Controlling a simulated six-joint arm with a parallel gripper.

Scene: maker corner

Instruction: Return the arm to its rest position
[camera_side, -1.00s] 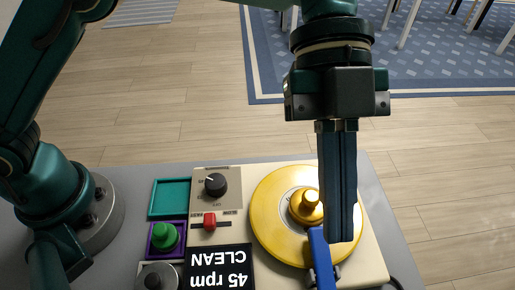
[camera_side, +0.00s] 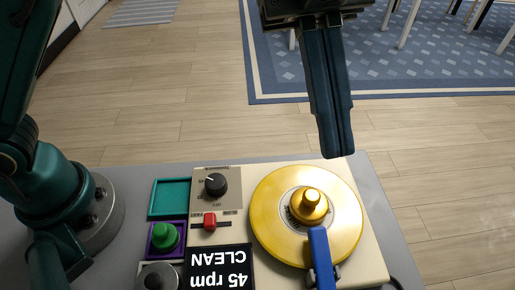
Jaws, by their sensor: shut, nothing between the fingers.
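My gripper (camera_side: 338,155) hangs above the far right part of the table, its two dark fingers pressed together with nothing between them. Its tips appear above and behind the turntable in the picture, apart from everything. Its upper body is cut off by the top edge of the frame. The turntable (camera_side: 372,262) carries a yellow disc (camera_side: 270,222) with a gold knob (camera_side: 309,204) at its centre. A blue arm (camera_side: 321,257) lies over the disc's near edge.
Left of the disc are a black dial (camera_side: 215,185), a red switch (camera_side: 210,220) and a display (camera_side: 219,267) reading "45 rpm CLEAN" upside down. A teal tray (camera_side: 169,199), a green knob (camera_side: 165,236) on a purple base and a grey knob (camera_side: 158,276) stand further left. The air above them is clear.

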